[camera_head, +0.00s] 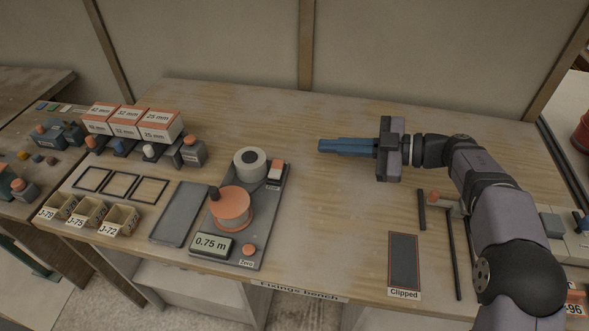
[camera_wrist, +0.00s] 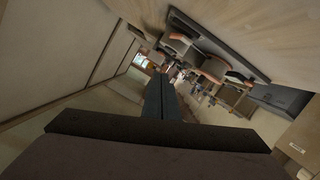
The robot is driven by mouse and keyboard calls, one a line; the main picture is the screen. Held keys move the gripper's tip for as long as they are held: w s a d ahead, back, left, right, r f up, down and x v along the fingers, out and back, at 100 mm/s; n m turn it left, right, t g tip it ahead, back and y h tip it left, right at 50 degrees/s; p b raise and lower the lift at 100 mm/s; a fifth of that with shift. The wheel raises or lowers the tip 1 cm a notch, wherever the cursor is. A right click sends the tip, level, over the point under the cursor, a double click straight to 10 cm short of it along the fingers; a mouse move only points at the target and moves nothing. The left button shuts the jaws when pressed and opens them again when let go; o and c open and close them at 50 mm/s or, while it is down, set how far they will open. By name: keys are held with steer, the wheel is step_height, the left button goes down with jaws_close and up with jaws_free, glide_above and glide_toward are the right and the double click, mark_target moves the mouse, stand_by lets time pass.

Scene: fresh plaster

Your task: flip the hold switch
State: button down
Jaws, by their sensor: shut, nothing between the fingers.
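A small switch with an orange and white rocker (camera_head: 275,172) sits at the far right corner of a grey measuring device (camera_head: 246,250). A small label below it is too small to read for certain. The device also carries a white reel, an orange drum and a 0.75 m display. My gripper (camera_head: 321,146) is shut and empty, its blue fingers pointing left above the bench, to the right of the switch and apart from it. In the wrist view the shut fingers (camera_wrist: 158,80) point towards the bench's far end, and the device (camera_wrist: 220,45) shows tilted at the upper right.
The white reel (camera_head: 250,164) and orange drum (camera_head: 231,207) stand left of the switch. An orange Zero button (camera_head: 249,249) is at the device's front. Boxes marked in mm (camera_head: 158,124) stand at the back left. A Clipped mat (camera_head: 403,260) lies front right. The bench between is clear.

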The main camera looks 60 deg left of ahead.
steer(key=shift+s+d+f, duration=0.85)
steer(key=shift+s+f, duration=0.05)
glide_above(276, 169)
steer(key=w+d, duration=0.2)
steer(key=d, duration=0.2)
step_height(276, 169, down, 2)
steer(key=f, duration=0.1)
steer(key=a+f, duration=0.1)
steer(key=shift+w+a+f+p, duration=0.1)
steer(key=shift+a+f+p, duration=0.05)
steer(key=shift+f+p, duration=0.15)
steer(key=shift+w+a+f, duration=0.2)
steer(key=shift+f, duration=0.45)
steer(key=shift+r+p, duration=0.1)
steer(key=shift+p, duration=0.2)
